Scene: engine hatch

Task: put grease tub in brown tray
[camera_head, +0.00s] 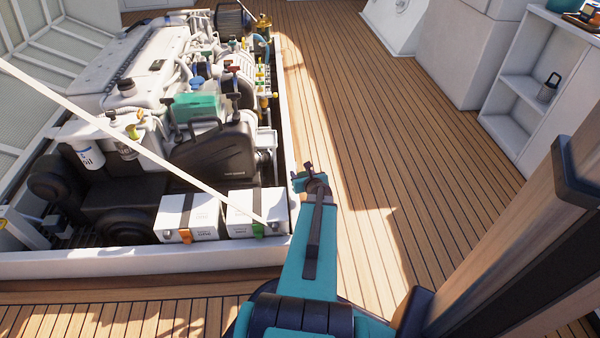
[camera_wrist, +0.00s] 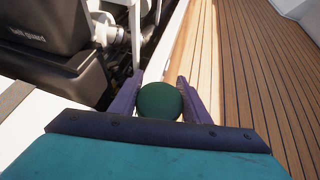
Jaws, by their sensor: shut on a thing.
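My gripper (camera_head: 306,178) is over the deck edge beside the engine hatch. In the wrist view, my gripper (camera_wrist: 160,95) is shut on a round dark green thing, which I take to be the grease tub (camera_wrist: 159,101). It sits between the two fingers. In the head view the held tub cannot be made out behind my gripper. I cannot make out a brown tray for sure. A small brownish item (camera_head: 586,17) lies on top of the white shelf unit at the upper right, cut by the picture edge.
The open engine hatch (camera_head: 275,120) on the left holds the engine, two white battery boxes (camera_head: 188,215) and a black case (camera_head: 213,152). A white shelf unit (camera_head: 515,105) stands at the right. The wooden deck (camera_head: 400,140) between is clear.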

